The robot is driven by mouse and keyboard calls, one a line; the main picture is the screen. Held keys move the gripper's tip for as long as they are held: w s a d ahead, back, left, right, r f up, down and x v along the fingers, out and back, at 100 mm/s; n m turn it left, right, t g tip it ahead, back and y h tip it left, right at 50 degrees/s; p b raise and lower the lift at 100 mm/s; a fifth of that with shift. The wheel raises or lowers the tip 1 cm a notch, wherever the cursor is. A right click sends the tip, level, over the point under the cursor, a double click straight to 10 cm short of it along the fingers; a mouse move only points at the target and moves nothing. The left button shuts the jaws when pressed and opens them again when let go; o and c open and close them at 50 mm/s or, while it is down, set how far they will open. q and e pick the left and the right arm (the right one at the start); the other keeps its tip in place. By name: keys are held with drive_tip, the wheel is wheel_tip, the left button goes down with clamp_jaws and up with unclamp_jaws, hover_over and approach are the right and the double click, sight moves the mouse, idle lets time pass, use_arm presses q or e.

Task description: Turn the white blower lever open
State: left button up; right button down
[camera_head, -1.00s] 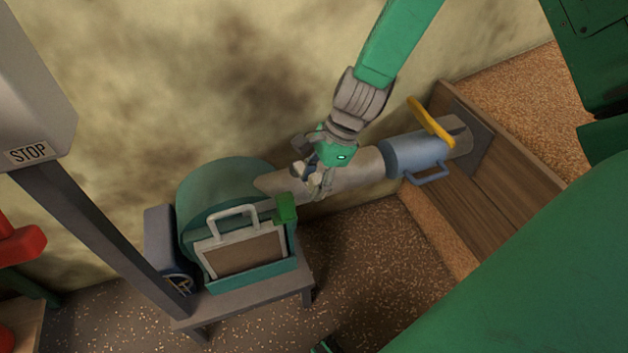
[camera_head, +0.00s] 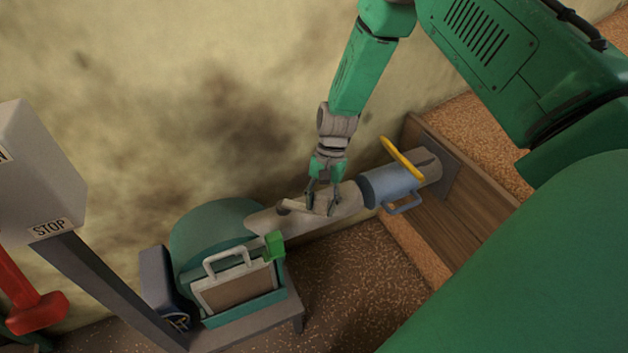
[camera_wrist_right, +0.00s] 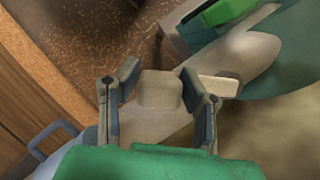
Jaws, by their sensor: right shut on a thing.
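The white blower lever (camera_head: 292,206) sits on top of the pale grey blower pipe (camera_head: 350,205), beside the green blower housing (camera_head: 212,222). My right gripper (camera_head: 322,205) reaches down from above onto the lever. In the right wrist view the fingers of my right gripper (camera_wrist_right: 160,80) stand on both sides of a pale block of the lever (camera_wrist_right: 160,95). The lever's white end (camera_wrist_right: 218,86) sticks out past the right finger. The fingers are shut on the lever, though small gaps seem to show. My left gripper is not in view.
A blue collar (camera_head: 390,186) with a yellow handle (camera_head: 402,157) is on the pipe to the right, next to a wooden bin wall (camera_head: 455,205). A framed hatch (camera_head: 236,287) fronts the blower. A STOP post (camera_head: 110,285) stands at left.

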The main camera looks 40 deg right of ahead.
drive_tip(key=shift+w+d+n+g, duration=0.3)
drive_tip(key=shift+w+d+n, duration=0.25)
drive_tip(key=shift+d+n, duration=0.35)
drive_tip(key=w+n, duration=0.1)
drive_tip(key=d+n+h, duration=0.1)
drive_tip(key=n, duration=0.1)
drive_tip(key=shift+w+d+f+g, duration=0.1)
drive_tip(key=shift+w+d+g, duration=0.1)
drive_tip(key=shift+w+g, duration=0.2)
drive_tip(key=w+n, duration=0.1)
drive_tip(key=w+d+n+h+b, duration=0.1)
drive_tip(key=w+n, duration=0.1)
drive_tip(key=n, duration=0.1)
drive_tip(key=shift+w+d+g+h, duration=0.1)
drive_tip(key=shift+d+g+h, duration=0.2)
drive_tip(key=shift+w+n+b, duration=0.35)
drive_tip(key=shift+w+n, duration=0.05)
drive_tip(key=shift+w, duration=0.05)
drive_tip(key=shift+w+d+r, duration=0.1)
drive_tip(key=shift+w+r, duration=0.05)
drive_tip(key=shift+r, duration=0.1)
drive_tip(key=c, duration=1)
unclamp_jaws()
drive_tip(key=shift+w, duration=0.1)
drive_tip(key=shift+c, duration=0.2)
drive_tip(key=shift+f, duration=0.2)
